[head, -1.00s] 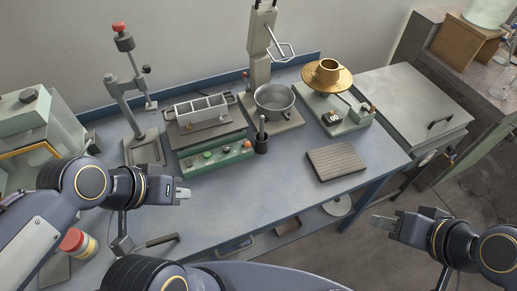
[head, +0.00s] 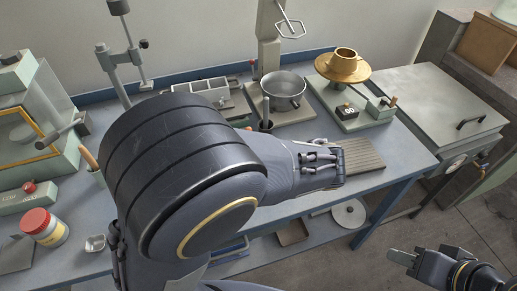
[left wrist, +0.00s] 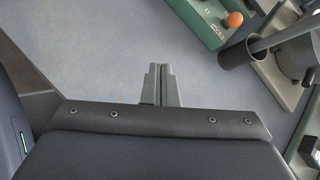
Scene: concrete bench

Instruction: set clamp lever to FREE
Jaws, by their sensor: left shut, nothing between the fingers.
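A turntable unit (head: 362,117) with a brass flanged piece (head: 344,69) on top stands at the back right of the bench in the head view. A small lever with a brown tip (head: 392,102) is on its right side; I cannot read its setting, nor be sure it is the clamp lever. My left arm reaches across the bench, its wrist over the ribbed plate, left of and nearer than this unit. My left gripper (left wrist: 160,84) is shut and empty over bare bench in the left wrist view. My right gripper (head: 402,257) is off the bench at lower right; its finger gap is unclear.
A steel pot (head: 284,88) stands left of the turntable unit. The ribbed plate (head: 362,156) lies partly under my left wrist. The left wrist view shows a green control box (left wrist: 205,22) and a dark cup (left wrist: 236,56). A red-lidded jar (head: 45,228) stands at left.

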